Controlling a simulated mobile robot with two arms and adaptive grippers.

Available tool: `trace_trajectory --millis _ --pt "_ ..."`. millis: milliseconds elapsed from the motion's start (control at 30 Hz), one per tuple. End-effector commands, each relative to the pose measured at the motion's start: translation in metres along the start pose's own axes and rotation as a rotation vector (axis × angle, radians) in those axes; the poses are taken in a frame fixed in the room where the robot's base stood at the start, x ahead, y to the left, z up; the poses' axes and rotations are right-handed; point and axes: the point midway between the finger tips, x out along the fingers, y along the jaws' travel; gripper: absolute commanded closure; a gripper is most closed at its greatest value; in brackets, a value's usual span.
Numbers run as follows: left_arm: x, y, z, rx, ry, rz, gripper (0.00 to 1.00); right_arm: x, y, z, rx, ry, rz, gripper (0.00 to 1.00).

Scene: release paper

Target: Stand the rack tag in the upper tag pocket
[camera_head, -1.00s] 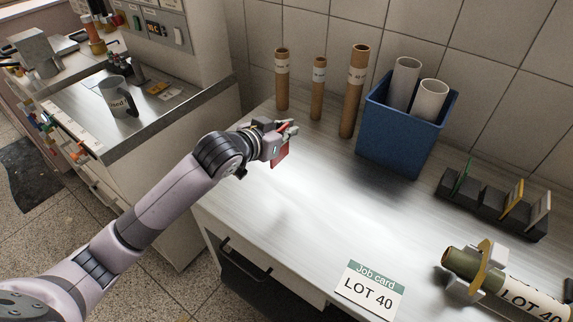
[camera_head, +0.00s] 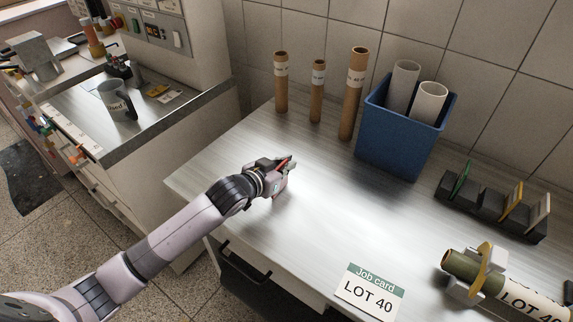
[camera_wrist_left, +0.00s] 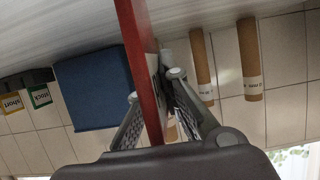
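The red rack tag (camera_head: 282,185) is held by my left gripper (camera_head: 287,163) above the left part of the bench. In the left wrist view, the fingers (camera_wrist_left: 155,86) close on both sides of the tag (camera_wrist_left: 143,55), which shows nearly edge-on. A black rack (camera_head: 490,207) stands at the right, well away from the gripper. It holds a green tag (camera_head: 463,179), a yellow tag (camera_head: 513,197) and a grey tag (camera_head: 538,211) upright, with a gap between green and yellow. I cannot tell which pocket is the upper one. My right gripper is not in view.
A blue bin (camera_head: 392,145) with two white rolls stands at the back, beside several brown tubes (camera_head: 352,100). A job card (camera_head: 370,290) lies at the front edge. A tube (camera_head: 478,270) in a holder lies at front right. The middle of the bench (camera_head: 340,210) is clear.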

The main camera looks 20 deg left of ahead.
Motion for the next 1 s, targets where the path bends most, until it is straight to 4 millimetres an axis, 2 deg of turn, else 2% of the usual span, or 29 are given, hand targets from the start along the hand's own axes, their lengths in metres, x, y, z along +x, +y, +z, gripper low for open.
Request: trace_trajectory --millis 100,133,400,767,867,1000 --pt "0.001 0.000 0.003 0.000 -0.001 0.000 1.00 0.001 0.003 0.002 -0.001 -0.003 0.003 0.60" --pt "0.001 0.000 0.003 0.000 -0.001 0.000 0.93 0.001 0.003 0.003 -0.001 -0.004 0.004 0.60" --pt "0.001 0.000 0.002 0.000 0.000 0.000 0.75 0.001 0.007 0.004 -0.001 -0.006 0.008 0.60" --pt "-0.001 0.000 -0.002 0.001 0.001 0.000 0.75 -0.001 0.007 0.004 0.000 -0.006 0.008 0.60" --pt "-0.010 0.000 0.001 -0.001 -0.001 0.000 0.75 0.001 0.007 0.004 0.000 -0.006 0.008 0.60" --pt "-0.034 0.000 0.001 0.001 -0.001 0.001 0.75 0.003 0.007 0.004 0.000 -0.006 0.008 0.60"
